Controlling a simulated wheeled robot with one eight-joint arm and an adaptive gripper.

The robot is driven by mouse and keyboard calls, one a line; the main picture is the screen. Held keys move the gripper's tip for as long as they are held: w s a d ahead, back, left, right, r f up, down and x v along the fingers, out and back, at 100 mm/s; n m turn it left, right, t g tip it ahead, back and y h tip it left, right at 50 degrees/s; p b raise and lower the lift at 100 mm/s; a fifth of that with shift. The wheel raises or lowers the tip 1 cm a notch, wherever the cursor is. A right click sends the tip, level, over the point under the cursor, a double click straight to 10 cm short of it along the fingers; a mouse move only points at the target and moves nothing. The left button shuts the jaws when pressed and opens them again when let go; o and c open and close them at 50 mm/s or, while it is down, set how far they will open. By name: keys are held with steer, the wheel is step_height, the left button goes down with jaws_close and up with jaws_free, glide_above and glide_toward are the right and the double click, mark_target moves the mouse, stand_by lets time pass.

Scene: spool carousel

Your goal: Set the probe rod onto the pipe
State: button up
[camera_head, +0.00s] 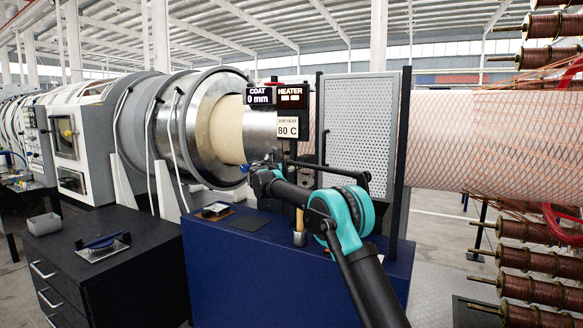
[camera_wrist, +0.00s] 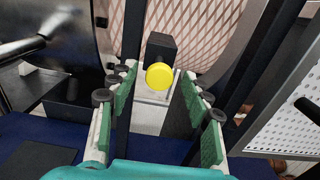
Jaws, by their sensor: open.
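The pipe (camera_head: 490,135), wrapped in a copper-coloured mesh, runs in from the right; its mesh also fills the top of the wrist view (camera_wrist: 207,30). My gripper (camera_wrist: 158,82) is open and empty, its green-padded fingers pointing toward the pipe. Beyond and between the fingertips is a dark block with a round yellow end (camera_wrist: 159,76), above a pale grey box. I cannot tell whether this is the probe rod's end. A gap shows between it and both fingers. In the head view my arm hides most of the gripper and this spot.
A metal drum (camera_head: 190,125) stands left of the gripper. A perforated panel (camera_head: 360,125) and dark posts stand right. A blue cabinet (camera_head: 225,262) lies below. Copper spools (camera_head: 530,290) line the right.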

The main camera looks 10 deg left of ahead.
steer(key=shift+c, duration=0.5)
jaws_close()
steer(key=shift+w, duration=0.1)
steer(key=shift+x, duration=1.35)
steer(key=shift+r, duration=0.1)
steer(key=shift+o, duration=0.5)
jaws_free()
steer(key=shift+w, duration=0.1)
steer(key=v, duration=1.2)
